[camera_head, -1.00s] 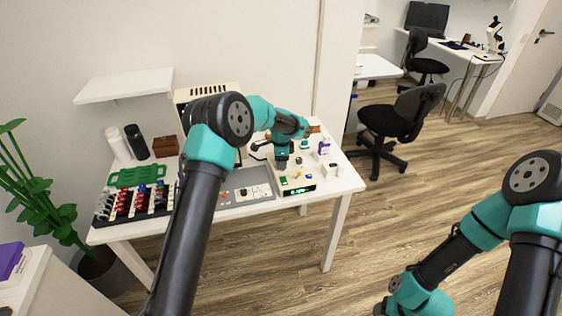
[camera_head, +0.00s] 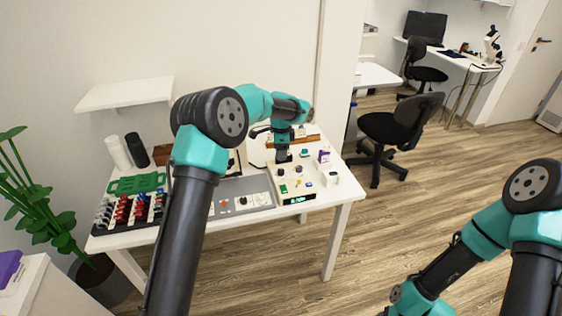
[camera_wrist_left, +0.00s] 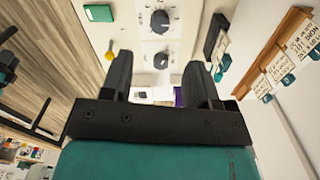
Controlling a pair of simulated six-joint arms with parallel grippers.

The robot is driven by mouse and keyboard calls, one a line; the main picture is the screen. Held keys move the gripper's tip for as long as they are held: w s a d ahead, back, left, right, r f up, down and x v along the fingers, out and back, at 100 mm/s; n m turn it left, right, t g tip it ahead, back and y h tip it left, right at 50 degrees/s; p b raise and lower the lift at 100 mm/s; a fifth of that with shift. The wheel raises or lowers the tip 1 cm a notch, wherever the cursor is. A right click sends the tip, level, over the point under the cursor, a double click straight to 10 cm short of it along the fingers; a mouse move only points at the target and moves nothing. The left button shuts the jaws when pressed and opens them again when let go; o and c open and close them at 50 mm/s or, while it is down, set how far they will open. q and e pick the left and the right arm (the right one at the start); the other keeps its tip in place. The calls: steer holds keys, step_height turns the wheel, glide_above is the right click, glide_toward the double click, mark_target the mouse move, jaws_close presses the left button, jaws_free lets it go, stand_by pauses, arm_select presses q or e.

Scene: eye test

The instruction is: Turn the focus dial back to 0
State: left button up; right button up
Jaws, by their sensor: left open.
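A cream control box (camera_head: 290,188) with a lit green display (camera_head: 299,199) stands at the right front of the white table. It carries a dark dial (camera_head: 299,169) and small coloured buttons. My left gripper (camera_head: 283,158) is open and empty, pointing down at the box's back edge. In the left wrist view, two dark round dials, an upper one (camera_wrist_left: 159,21) and a lower one (camera_wrist_left: 162,60), sit on a pale panel beyond the open fingers (camera_wrist_left: 160,80). Neither finger visibly touches a dial. I cannot read which is the focus dial or its setting. My right gripper is out of view.
A grey panel (camera_head: 228,187) with a black knob (camera_head: 243,201) lies left of the box. A wooden rail with labels (camera_wrist_left: 282,52) stands beside the gripper. A purple item (camera_head: 324,156) is at right.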

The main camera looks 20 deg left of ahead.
arm_select(q)
step_height(320, 180, up, 8)
stand_by(0.5)
